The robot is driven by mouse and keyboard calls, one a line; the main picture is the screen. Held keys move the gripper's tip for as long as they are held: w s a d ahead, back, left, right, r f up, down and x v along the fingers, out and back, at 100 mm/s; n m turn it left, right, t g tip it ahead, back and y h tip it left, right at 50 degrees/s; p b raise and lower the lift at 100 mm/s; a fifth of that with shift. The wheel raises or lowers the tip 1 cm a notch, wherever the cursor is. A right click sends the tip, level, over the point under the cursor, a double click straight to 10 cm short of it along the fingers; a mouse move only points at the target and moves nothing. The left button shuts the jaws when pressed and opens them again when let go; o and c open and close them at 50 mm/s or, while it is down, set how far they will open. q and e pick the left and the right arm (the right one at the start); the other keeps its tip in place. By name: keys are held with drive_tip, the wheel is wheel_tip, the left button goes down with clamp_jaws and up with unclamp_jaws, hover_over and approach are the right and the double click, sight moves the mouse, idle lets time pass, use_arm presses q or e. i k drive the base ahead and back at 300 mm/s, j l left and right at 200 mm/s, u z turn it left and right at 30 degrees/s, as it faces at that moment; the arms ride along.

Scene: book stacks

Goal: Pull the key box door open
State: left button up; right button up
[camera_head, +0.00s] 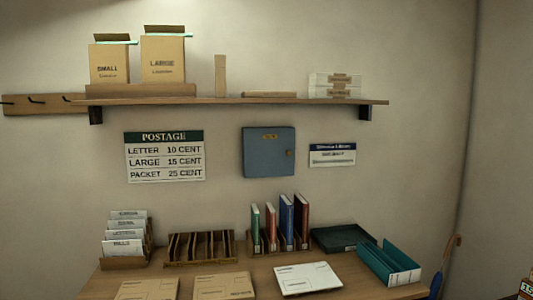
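The key box (268,153) is a blue-grey metal box on the wall below the shelf, in the middle of the head view. Its door appears closed, with a small brass-coloured label near the top and a small round knob or lock (290,153) at the right edge. Neither of my grippers shows in the head view.
A wooden shelf (230,101) with cartons runs above the box. Below is a desk (262,271) with upright binders (287,222), sorters, a teal tray (388,264) and flat parcels. Signs flank the box. The wall directly around it is clear.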

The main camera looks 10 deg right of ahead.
sight(269, 152)
drive_tip(key=i+l, duration=0.2)
drive_tip(key=l, duration=0.2)
drive_tip(key=i+l, duration=0.2)
drive_tip(key=l, duration=0.2)
drive_tip(key=i+l, duration=0.2)
drive_tip(key=l, duration=0.25)
